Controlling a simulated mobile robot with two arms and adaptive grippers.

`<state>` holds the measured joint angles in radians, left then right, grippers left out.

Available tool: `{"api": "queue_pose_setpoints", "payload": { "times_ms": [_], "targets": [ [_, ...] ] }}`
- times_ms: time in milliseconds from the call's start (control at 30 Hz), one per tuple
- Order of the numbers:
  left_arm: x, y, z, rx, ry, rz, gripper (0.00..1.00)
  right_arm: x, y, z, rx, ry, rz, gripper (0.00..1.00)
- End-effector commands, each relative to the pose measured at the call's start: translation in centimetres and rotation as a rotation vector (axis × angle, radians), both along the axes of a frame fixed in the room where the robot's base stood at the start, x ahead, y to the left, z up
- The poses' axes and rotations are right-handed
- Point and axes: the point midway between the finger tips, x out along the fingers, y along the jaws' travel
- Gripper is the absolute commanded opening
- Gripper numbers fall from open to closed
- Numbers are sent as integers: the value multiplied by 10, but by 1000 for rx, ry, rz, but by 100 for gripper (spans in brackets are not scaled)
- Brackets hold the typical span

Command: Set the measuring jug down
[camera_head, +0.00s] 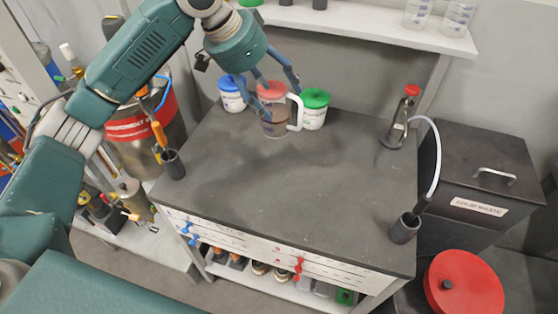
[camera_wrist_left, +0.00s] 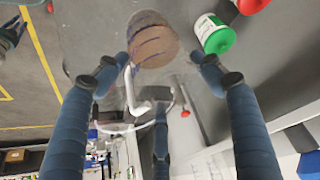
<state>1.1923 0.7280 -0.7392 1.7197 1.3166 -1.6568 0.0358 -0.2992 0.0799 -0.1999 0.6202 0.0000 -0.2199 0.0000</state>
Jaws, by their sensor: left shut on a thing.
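The measuring jug (camera_head: 274,127) is clear, with a white handle and brown content. It is at the back of the dark bench top, upright or nearly so. My left gripper (camera_head: 277,88) reaches down from above, its blue fingers closed around the jug's upper part. In the left wrist view, the jug (camera_wrist_left: 153,45) shows from above between the fingers of the gripper (camera_wrist_left: 160,74), with its brown content and white handle. I cannot tell whether its base touches the bench.
A blue-lidded tub (camera_head: 232,98) and a green-lidded tub (camera_head: 315,116) stand close by; a red lid (camera_head: 271,90) shows behind the jug. A flask (camera_head: 395,132) and black cups (camera_head: 172,165) (camera_head: 404,229) stand near the bench edges. The bench middle (camera_head: 285,185) is clear.

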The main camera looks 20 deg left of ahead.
Motion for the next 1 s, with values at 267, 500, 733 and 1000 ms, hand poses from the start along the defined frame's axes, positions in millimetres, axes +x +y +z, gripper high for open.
{"api": "queue_pose_setpoints", "payload": {
  "times_ms": [267,500,733,1000],
  "targets": [
    [-2,1,-62,2,7,0,13,-1,0,13,0,2,0,27],
    [-3,1,-120,0,5,2,13,0,0,24,0,1,0,27],
    [-2,0,-149,0,0,0,13,0,0,28,0,1,0,27],
    [-2,0,-182,1,3,0,13,0,0,36,0,1,0,27]
  ]
}}
